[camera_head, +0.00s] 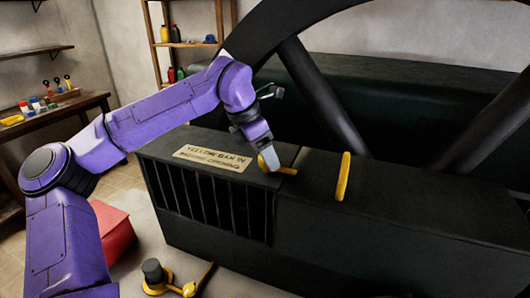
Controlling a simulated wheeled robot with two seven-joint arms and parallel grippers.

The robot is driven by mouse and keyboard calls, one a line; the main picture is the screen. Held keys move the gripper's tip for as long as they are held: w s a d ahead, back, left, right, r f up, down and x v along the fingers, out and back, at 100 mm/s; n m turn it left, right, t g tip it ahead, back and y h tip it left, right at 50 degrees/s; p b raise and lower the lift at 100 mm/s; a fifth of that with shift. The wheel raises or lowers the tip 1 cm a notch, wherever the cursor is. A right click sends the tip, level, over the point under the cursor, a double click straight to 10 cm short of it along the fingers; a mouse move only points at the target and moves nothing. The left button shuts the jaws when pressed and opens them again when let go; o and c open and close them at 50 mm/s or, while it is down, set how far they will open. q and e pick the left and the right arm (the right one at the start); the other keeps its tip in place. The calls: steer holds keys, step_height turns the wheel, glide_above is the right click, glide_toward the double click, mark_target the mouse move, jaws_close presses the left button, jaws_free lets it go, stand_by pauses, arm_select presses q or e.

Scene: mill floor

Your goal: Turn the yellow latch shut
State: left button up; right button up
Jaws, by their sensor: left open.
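A black box-shaped housing (370,200) carries two yellow parts on its top. One is a short yellow bar (288,171) lying low near the seam in the top. The other is a yellow upright loop or plate (343,177) to its right, standing apart from the bar. I cannot tell for certain which one is the latch. My left gripper (268,158) points down at the left end of the bar; its fingers are open and partly hide that end. Whether they touch it is unclear. My right gripper is not in view.
A lettered label (212,158) lies left of the gripper, above a slatted front. A large dark spoked wheel (325,90) rises behind the housing. A red box (112,232) and a yellow-and-black item (155,275) are in front. A workbench (55,112) stands at left.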

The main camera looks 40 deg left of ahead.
arm_select(q)
steer(key=b+v, duration=0.1)
steer(key=v, duration=0.9)
steer(key=shift+r, duration=0.25)
steer(key=shift+s+a+r, duration=0.1)
